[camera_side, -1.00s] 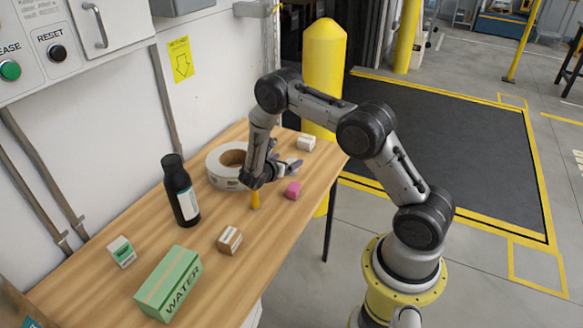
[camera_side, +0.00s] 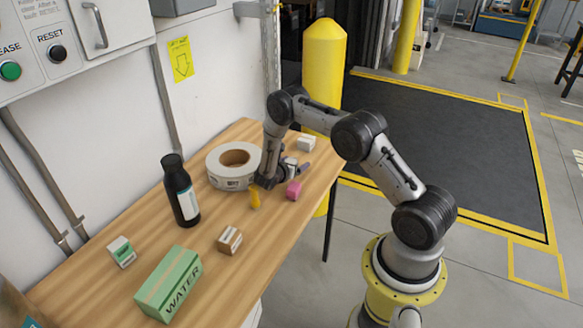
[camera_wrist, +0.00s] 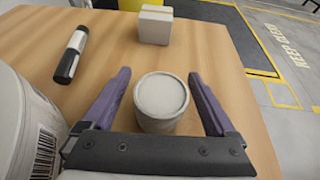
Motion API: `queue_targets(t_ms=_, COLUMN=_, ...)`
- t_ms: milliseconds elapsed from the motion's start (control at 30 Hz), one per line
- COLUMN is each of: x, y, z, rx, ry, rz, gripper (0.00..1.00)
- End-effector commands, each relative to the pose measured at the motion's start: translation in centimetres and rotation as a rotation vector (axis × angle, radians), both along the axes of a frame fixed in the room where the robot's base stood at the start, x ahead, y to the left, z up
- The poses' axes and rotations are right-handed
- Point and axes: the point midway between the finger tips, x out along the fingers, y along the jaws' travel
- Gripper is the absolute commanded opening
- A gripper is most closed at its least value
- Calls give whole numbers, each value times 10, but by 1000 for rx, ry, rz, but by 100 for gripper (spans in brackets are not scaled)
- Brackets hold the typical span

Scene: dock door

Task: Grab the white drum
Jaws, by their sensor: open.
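The white drum (camera_wrist: 161,100) stands upright in the wrist view, a short round can with a pale grey top. My gripper (camera_wrist: 160,74) is open, with one purple finger on each side of the drum and wood visible in both gaps. The drum is nearer the palm than the fingertips are. In the side view my gripper (camera_side: 302,170) is low over the table's far half, beside the tape roll. There I cannot make out the drum, which seems hidden by the gripper.
A large tape roll (camera_side: 222,180) stands close left of my gripper. A pink cube (camera_side: 293,190), a yellow object (camera_side: 255,198) and a white box (camera_side: 306,143) are near. A dark cylinder (camera_wrist: 72,52) lies ahead left. A black bottle (camera_side: 180,190) stands farther left.

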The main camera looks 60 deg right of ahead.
Motion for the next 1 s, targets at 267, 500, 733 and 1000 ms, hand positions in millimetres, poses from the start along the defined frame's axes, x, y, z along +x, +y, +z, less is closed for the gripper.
queue_targets(t_ms=267, x=0, y=0, z=0, rx=0, ry=0, rz=0, gripper=67)
queue_targets(t_ms=500, x=0, y=0, z=0, rx=0, ry=0, rz=0, gripper=23)
queue_targets(t_ms=733, x=0, y=0, z=1, rx=-1, ry=-1, rz=0, gripper=0)
queue_targets(t_ms=1000, x=1, y=0, z=6, rx=-1, ry=-2, rz=0, gripper=0)
